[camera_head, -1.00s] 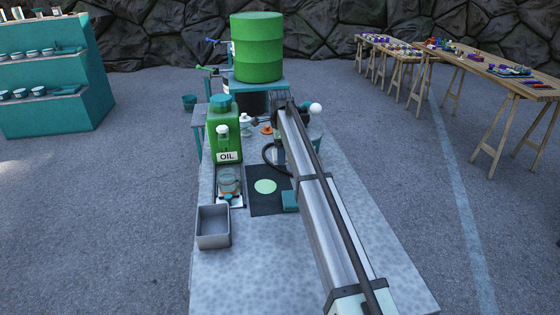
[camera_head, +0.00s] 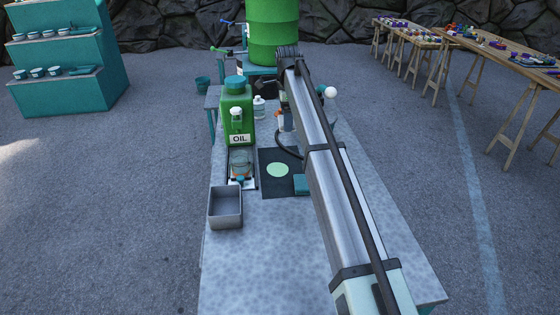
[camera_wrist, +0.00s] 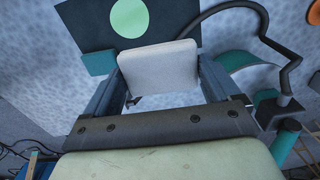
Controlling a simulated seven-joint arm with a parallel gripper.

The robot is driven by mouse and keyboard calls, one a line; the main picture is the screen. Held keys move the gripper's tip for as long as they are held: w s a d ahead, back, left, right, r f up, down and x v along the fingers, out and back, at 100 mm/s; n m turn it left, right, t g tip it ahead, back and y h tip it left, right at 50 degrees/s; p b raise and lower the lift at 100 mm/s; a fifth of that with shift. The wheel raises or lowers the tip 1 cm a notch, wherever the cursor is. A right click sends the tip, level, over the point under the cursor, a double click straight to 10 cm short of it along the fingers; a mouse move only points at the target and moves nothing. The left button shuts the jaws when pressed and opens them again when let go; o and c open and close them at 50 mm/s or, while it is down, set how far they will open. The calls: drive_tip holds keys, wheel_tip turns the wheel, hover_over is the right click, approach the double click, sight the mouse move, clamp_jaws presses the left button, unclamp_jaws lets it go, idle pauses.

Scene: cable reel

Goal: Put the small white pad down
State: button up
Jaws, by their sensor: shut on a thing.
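The small white pad (camera_wrist: 158,66) is a pale square with rounded corners. In the wrist view it sits between the two dark fingers of my gripper (camera_wrist: 160,82), which is shut on it. Past the pad lies a black mat (camera_wrist: 185,14) with a light green disc (camera_wrist: 130,17). I cannot tell how far the pad is above the surface. In the head view the mat (camera_head: 270,187) and its green disc (camera_head: 277,170) lie on the grey table, left of my arm. The pad and fingertips cannot be made out there.
A grey open bin (camera_head: 225,222), a green oil can (camera_head: 238,118) and a small white bottle (camera_head: 259,107) stand on the left of the grey table (camera_head: 265,265). A teal block (camera_head: 302,184) lies by the mat. A black hose (camera_wrist: 285,62) curves nearby. The table's front is clear.

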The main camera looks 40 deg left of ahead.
drive_tip(key=s+d+f, duration=0.1)
drive_tip(key=s+f, duration=0.3)
drive_tip(key=s, duration=0.2)
hover_over(278, 170)
drive_tip(key=shift+n, duration=0.3)
wheel_tip(278, 170, down, 6)
drive_tip(key=shift+a+f, duration=0.1)
drive_tip(key=shift+f, duration=2.15)
drive_tip(key=shift+f, duration=0.1)
drive_tip(key=o, duration=0.8)
wheel_tip(278, 170, up, 12)
drive_tip(key=shift+r, duration=0.1)
